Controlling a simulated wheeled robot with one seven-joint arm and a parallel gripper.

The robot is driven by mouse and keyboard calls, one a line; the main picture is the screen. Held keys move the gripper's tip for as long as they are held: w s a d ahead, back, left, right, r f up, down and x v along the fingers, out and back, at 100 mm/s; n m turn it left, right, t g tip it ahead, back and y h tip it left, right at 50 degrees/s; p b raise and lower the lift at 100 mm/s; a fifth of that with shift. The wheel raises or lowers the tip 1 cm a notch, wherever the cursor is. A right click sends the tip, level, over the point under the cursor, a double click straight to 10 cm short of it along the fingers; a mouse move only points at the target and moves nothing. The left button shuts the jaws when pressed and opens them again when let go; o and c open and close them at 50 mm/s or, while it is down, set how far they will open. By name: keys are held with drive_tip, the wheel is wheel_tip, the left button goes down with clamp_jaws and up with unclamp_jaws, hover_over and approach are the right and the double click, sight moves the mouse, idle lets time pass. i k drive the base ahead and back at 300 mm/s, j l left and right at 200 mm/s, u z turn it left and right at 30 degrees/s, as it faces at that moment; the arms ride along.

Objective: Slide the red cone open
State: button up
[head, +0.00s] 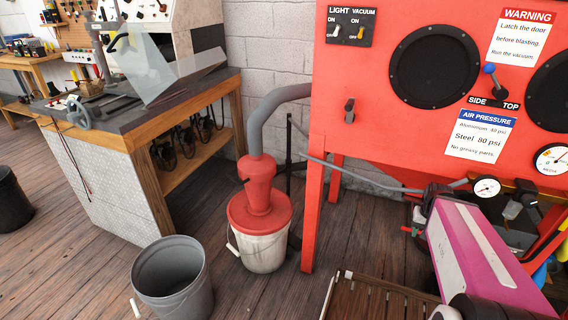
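A red cone-shaped piece (259,190) with a wide red lid stands on a white bucket (262,252), left of the red cabinet. A grey hose enters its top, and a small dark part sticks out on its left side. Slanted red surfaces (550,255) also show under the cabinet at the right, mostly hidden by my arm; I cannot tell whether they form a cone. My gripper (412,217) is under the cabinet's front edge, at the end of my magenta and white arm, well right of the bucket. Its fingers are small and dark here, so its opening is unclear.
The red blast cabinet (355,150) fills the upper right, with gauges and a hose along its lower edge. An open grey bucket (173,280) stands on the floor at the front left. A slatted wooden piece (375,300) lies at the bottom. A workbench (140,125) stands at left.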

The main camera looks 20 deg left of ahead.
sight(260, 208)
drive_tip(key=j+u, duration=0.2)
drive_tip(key=i+l+u, duration=0.15)
drive_tip(key=u, duration=1.15)
drive_tip(key=k+j+u, duration=0.1)
drive_tip(key=u, duration=0.3)
drive_tip(key=i+j+z, duration=0.1)
drive_tip(key=i+j, duration=0.25)
drive_tip(key=i, duration=0.15)
